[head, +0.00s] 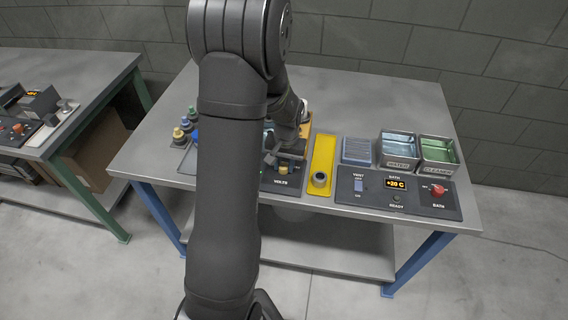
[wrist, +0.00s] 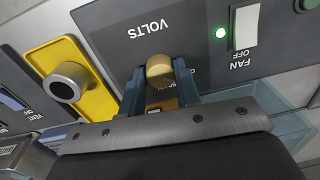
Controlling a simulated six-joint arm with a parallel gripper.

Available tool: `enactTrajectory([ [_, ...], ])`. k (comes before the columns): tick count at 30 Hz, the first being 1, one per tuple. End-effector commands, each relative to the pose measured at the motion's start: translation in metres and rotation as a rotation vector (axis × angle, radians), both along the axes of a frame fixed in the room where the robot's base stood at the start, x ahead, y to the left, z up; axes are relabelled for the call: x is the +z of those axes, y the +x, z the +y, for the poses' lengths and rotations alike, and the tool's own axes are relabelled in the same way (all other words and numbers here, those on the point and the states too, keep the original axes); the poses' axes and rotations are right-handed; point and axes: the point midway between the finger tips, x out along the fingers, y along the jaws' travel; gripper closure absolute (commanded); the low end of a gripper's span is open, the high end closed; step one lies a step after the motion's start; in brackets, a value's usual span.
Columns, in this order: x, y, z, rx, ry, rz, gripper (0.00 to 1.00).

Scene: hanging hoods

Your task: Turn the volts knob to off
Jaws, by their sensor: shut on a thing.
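The volts knob, a round brass-yellow knob (wrist: 160,66), stands on a dark panel (wrist: 112,22) beside the label VOLTS, which appears upside down in the wrist view. My gripper (wrist: 160,82) has one blue-grey finger on each side of the knob and is shut on it. In the head view the knob (head: 283,169) shows just below my gripper (head: 285,157), above the VOLTS label. The markings around the knob are mostly hidden by the fingers, so its setting cannot be read. My arm hides the left part of the panel in the head view.
A fan switch (wrist: 244,27) and a lit green lamp (wrist: 220,32) are on the same panel. A yellow plate (head: 322,152) with a metal cup (head: 319,180) is close to the right. Beyond are the bath panel (head: 430,202), a water tray (head: 398,164) and a cleaner tray (head: 437,168).

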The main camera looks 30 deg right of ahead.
Motion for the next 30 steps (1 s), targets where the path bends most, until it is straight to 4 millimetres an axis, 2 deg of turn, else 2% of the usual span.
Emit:
enactTrajectory([
  [9, 0.001, 0.0009, -0.0007, 0.09, -0.002, -0.002, 0.93],
  [23, 0.001, 0.0009, -0.0007, 0.101, -0.002, -0.002, 0.93],
  [24, 0.001, 0.0009, -0.0007, 0.101, -0.002, -0.002, 0.64],
  [27, 0.0008, 0.0007, -0.0006, 0.101, -0.002, -0.002, 0.48],
  [30, 0.0005, 0.0005, -0.0005, 0.101, -0.001, -0.001, 0.48],
])
